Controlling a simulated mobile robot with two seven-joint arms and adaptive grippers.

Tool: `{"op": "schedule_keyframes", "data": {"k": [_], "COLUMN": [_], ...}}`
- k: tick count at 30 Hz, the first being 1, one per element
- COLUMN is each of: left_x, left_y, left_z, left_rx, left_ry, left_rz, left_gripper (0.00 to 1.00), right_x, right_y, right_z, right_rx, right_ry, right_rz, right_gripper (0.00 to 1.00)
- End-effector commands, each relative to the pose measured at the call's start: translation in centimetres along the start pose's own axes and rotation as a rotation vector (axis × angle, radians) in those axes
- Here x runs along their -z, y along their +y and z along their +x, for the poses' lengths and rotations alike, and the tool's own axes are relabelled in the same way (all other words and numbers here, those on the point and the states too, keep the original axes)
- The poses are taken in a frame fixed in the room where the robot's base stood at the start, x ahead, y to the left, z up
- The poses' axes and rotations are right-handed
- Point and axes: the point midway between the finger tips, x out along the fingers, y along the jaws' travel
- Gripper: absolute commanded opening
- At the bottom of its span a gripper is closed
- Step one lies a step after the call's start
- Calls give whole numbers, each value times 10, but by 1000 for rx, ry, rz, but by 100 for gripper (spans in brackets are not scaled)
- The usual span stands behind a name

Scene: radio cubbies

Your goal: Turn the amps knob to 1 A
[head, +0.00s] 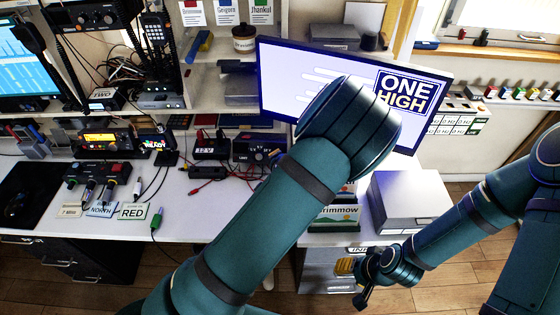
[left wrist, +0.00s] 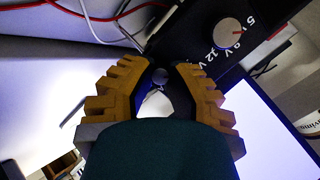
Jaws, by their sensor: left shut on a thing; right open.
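In the left wrist view, the ochre-padded fingers of my left gripper (left wrist: 160,82) close on a small grey knob (left wrist: 159,73) on a dark panel (left wrist: 186,22). The knob is mostly hidden by the fingers, so its pointer and scale do not show. Beside it is a larger silver knob (left wrist: 229,33) with a red mark and volt numbers, including 12 V. My right gripper (head: 363,288) is open and low at the right, away from the box.
A monitor (head: 310,75) reading ONE HIGH stands behind my left arm. Red and black leads (head: 208,172) lie near the box. A control box (head: 98,174) with label cards is on the desk's left. A grey-white box (head: 410,200) is at right.

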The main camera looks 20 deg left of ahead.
Motion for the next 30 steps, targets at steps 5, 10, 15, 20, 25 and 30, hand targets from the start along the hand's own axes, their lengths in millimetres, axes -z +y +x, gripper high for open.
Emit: {"op": "schedule_keyframes", "data": {"k": [5,10,15,20,25,30], "left_x": [2,3,3,3,3,2], "left_y": [-2,-3,-3,-3,-3,-2], "left_z": [0,0,0,0,0,0], "left_rx": [-9,-15,-16,-16,-16,-18], "left_ry": [9,11,12,12,12,9], "left_rz": [-69,-102,-110,-110,-110,-108], "left_gripper": [0,0,0,0,31,49], "right_x": [0,0,0,0,0,0], "right_y": [0,0,0,0,0,0], "right_z": [0,0,0,0,0,0], "right_rx": [0,0,0,0,0,0], "right_ry": [0,0,0,1,1,0], "right_rz": [0,0,0,0,0,0], "right_gripper": [47,47,47,47,47,47]}}
